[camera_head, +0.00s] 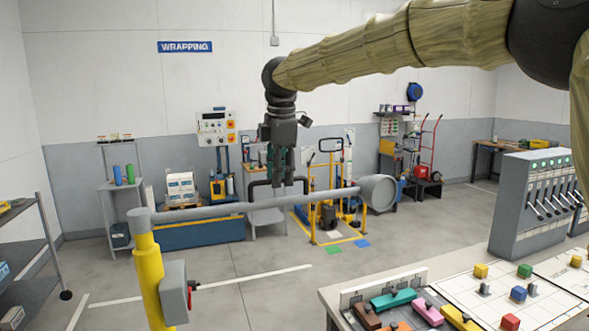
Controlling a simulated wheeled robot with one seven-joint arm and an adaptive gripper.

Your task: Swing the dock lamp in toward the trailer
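The dock lamp (376,190) is a grey round head at the right end of a long grey swing arm (230,208). The swing arm runs nearly level from the top of a yellow post (150,275) at the lower left. A grey box with a red knob sits on the post. My gripper (280,186) points down over the middle of the swing arm, left of the lamp head. Its fingertips overlap or come just above the swing arm in the picture; I cannot tell if they touch it. The finger gap is too small to judge. No trailer is visible.
A table (330,296) with coloured blocks is at the lower right, beside a grey lever console (536,203). A shelf rack (40,250) stands at the left edge. Behind the lamp are a yellow-framed lift (312,205) and a blue-based bench (200,234). Open floor lies between post and table.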

